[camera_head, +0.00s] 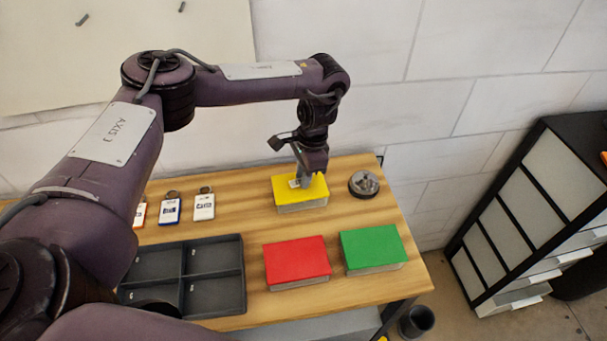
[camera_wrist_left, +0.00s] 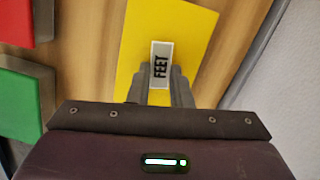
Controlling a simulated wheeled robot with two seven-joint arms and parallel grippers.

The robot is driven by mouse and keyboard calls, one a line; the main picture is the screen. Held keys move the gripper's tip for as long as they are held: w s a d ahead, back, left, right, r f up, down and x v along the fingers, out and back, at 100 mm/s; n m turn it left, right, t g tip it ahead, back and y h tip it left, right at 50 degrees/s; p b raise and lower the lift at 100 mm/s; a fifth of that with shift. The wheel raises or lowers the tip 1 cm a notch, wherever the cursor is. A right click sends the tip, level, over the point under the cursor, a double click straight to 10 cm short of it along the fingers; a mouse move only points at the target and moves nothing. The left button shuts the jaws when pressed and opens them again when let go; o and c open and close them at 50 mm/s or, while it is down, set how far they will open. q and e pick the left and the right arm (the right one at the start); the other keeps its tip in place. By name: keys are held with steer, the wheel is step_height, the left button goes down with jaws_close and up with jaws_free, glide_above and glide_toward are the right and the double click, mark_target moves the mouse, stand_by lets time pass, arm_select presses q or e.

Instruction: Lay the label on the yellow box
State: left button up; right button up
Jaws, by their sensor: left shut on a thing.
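The yellow box (camera_head: 312,192) sits at the back of the wooden bench, and its yellow top also fills the middle of the left wrist view (camera_wrist_left: 200,30). My left gripper (camera_head: 301,183) is over the box, pointing down, and is shut on the label. The label (camera_wrist_left: 161,65) is a small white strip with the dark word FEET, held between the fingertips in the left wrist view (camera_wrist_left: 161,88). It is over the yellow top; I cannot tell whether it touches it. My right gripper is not in view.
A red box (camera_head: 297,261) and a green box (camera_head: 372,248) stand in front of the yellow one. A round metal dish (camera_head: 364,184) is close on its right. A dark divided tray (camera_head: 243,290) and several tags (camera_head: 204,207) lie left.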

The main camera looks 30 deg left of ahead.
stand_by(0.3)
arm_select(q)
steer(key=o, duration=0.7)
steer(key=shift+r, duration=0.1)
steer(key=r, duration=0.5)
steer(key=d+r, duration=0.1)
steer(key=r, duration=0.1)
steer(key=shift+w+r+p, duration=0.2)
steer(key=shift+w+p, duration=0.15)
steer(key=shift+w, duration=0.05)
step_height(320, 180, up, 5)
steer(key=p, duration=0.6)
steer(key=shift+a, duration=0.1)
stand_by(0.3)
